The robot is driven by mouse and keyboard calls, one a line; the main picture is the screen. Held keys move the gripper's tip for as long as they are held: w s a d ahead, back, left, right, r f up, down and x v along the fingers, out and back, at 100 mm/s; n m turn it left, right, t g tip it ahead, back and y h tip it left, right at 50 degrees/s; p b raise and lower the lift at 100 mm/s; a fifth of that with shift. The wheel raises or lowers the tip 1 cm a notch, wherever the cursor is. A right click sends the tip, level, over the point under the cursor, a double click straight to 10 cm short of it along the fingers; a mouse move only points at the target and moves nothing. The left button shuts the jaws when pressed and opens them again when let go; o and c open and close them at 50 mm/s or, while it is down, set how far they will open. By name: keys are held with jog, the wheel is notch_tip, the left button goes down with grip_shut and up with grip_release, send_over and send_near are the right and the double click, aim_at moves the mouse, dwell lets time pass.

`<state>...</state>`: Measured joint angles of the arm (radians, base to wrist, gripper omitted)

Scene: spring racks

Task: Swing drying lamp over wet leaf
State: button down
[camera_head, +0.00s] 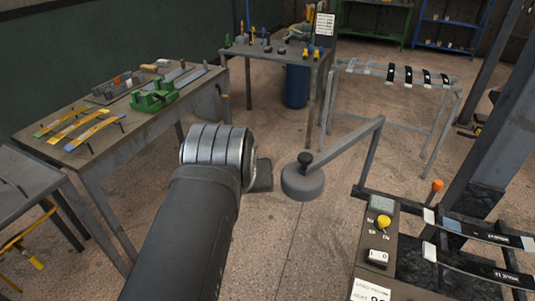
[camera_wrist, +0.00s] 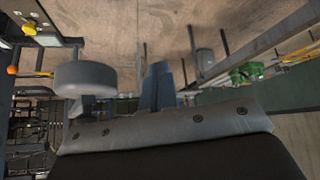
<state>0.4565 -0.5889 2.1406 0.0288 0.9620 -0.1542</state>
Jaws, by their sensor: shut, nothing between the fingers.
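The drying lamp is a round grey head (camera_head: 302,184) with a dark knob on top, on a jointed grey arm (camera_head: 345,142) that rises to the right and bends down to the bench. Its head also shows in the wrist view (camera_wrist: 85,77), left of my gripper. My gripper (camera_wrist: 158,85) is shut and empty, apart from the lamp. In the head view my arm mostly hides it. Dark leaves lie on the bench rack at lower right: an upper one (camera_head: 483,231) with a pale blue patch and a lower one (camera_head: 475,266). I cannot tell which is wet.
A control box (camera_head: 380,222) with a yellow knob stands left of the leaves. An orange-topped lever (camera_head: 437,186) rises behind them. A table (camera_head: 100,160) with yellow leaves and a green fixture stands left. A rack (camera_head: 395,75) holds several dark leaves behind. Floor between is clear.

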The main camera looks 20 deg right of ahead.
jog(key=w+d+r+g+h, duration=0.2)
jog(key=w+d+r+g, duration=0.3)
jog(key=d+r, duration=0.6)
jog(key=w+a+f+n+g+y, duration=0.3)
jog(key=w+a+f+n+g, duration=0.25)
jog(key=n, duration=0.45)
jog(key=s+d+f, duration=0.3)
jog(key=s+f, duration=0.2)
jog(key=f, duration=0.2)
jog(key=shift+d, duration=0.15)
jog(key=shift+s, duration=0.15)
